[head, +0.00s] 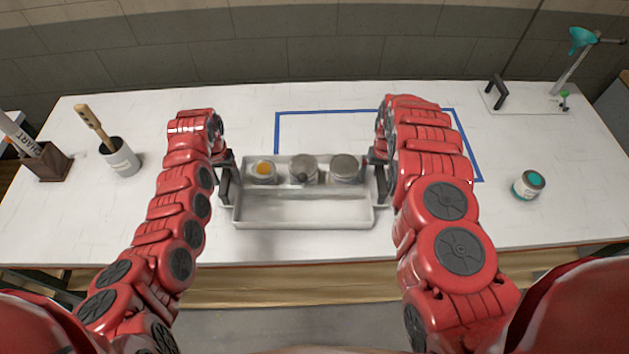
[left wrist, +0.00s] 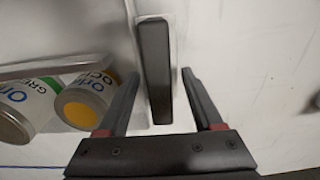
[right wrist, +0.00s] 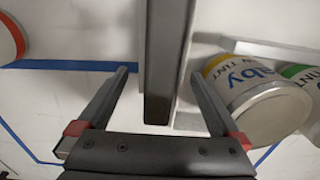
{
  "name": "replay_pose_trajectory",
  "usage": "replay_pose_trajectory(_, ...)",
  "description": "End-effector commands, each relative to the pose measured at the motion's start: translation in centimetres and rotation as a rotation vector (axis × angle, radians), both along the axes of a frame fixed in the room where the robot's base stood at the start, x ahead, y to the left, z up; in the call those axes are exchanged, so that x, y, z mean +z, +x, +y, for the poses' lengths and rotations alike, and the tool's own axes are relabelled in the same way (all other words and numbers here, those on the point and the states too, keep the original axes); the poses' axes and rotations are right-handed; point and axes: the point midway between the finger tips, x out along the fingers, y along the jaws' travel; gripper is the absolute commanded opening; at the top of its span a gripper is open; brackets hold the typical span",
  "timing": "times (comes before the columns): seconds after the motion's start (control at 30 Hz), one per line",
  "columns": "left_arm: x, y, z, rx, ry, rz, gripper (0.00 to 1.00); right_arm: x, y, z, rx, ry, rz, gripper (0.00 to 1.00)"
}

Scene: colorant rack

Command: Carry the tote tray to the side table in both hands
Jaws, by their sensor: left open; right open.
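The grey-white tote tray (head: 303,225) sits on the white table, partly over a blue outline. Its back compartment holds three cans; the front compartment is empty. My left gripper (head: 227,168) is at the tray's left end. In the left wrist view, its open fingers (left wrist: 160,78) stand either side of the dark left handle (left wrist: 156,70). My right gripper (head: 378,172) is at the right end. In the right wrist view, its open fingers (right wrist: 160,76) stand either side of the dark right handle (right wrist: 162,60). I cannot identify the side table.
On the white table (head: 300,249), a cup with a brush (head: 120,160) and a brown holder (head: 45,162) stand at left. A teal-labelled can (head: 528,184) stands at right.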

Motion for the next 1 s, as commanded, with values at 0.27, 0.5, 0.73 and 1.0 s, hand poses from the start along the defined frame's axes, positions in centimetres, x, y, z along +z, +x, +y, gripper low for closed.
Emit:
replay_pose_trajectory(0.27, 0.02, -0.01, 0.00, 0.000, 0.000, 0.000, 0.35, 0.05, 0.05, 0.00, 0.000, 0.000, -0.001, 0.68)
replay_pose_trajectory(0.5, 0.02, -0.02, 0.01, 0.000, 0.001, 0.001, 0.00, 0.06, 0.06, -0.01, 0.000, 0.000, -0.001, 0.24)
replay_pose_trajectory(0.73, 0.01, -0.03, 0.02, 0.000, 0.001, 0.001, 0.00, 0.07, 0.08, -0.02, 0.000, -0.001, -0.002, 0.00)
replay_pose_trajectory(1.0, 0.09, -0.02, 0.03, 0.000, 0.001, 0.001, 0.00, 0.16, 0.11, -0.03, 0.000, -0.001, -0.003, 0.00)
